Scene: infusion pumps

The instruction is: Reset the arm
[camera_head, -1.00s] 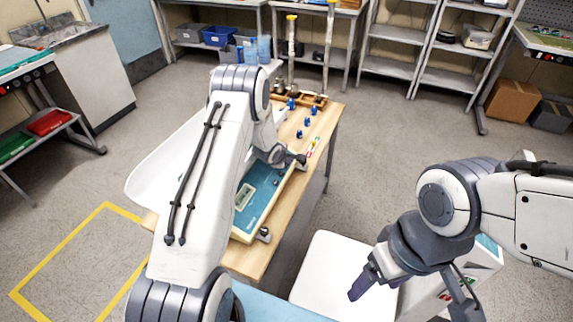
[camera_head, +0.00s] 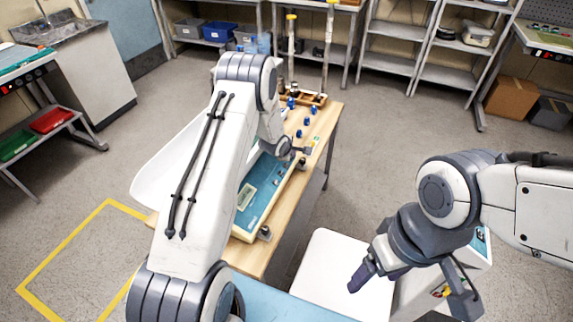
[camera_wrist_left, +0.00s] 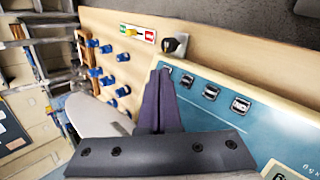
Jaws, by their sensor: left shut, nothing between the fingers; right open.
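My left gripper (camera_head: 300,150) is over the far right part of the wooden table, near the edge of the blue panel (camera_head: 261,188). In the left wrist view its purple fingers (camera_wrist_left: 161,100) are together with nothing between them. They appear above the panel's edge, near a black knob (camera_wrist_left: 174,45); I cannot tell whether they touch anything. My right gripper (camera_head: 372,275) hangs open and empty at the lower right, over or in front of a white seat-like surface (camera_head: 325,262). My left arm hides part of the table and panel.
Several small blue parts (camera_head: 306,121) stand at the table's far end, by a wooden rack with tall posts (camera_head: 327,60). A white curved tray (camera_head: 160,170) lies left of the table. Shelves (camera_head: 390,65) line the back wall. Grey floor is open right of the table.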

